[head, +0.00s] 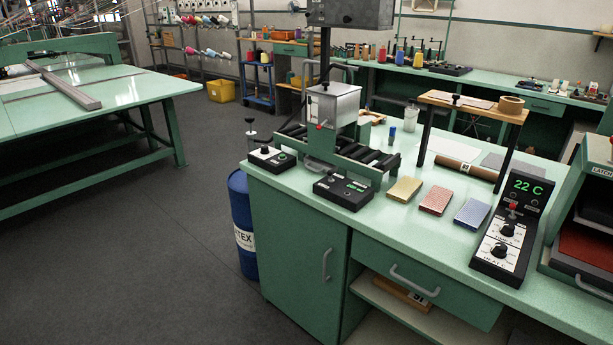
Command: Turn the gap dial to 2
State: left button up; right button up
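No gripper of mine shows in the head view. A small black control box with a white face and a dark knob (266,149) stands at the left front corner of the green workbench (330,215), beside a roller machine (335,140). Its markings are too small to read, so I cannot tell whether this is the gap dial or where it points. A taller black panel (511,230) at the right has two dark dials (500,250) on white faces and a green display reading 22 C. A black button box (343,190) sits in front of the rollers.
Gold (404,189), red (436,199) and blue (473,212) blocks lie on the bench. A small wooden-topped stand (472,104) rises behind them. A blue drum (243,225) stands at the bench's left end. The grey floor (130,260) to the left is clear.

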aim_at(264, 149)
jog(key=i+j+z, duration=0.1)
jog(key=j, duration=0.25)
jog(key=i+j, duration=0.25)
jog(key=i+j+z, duration=0.15)
jog(key=j, duration=0.25)
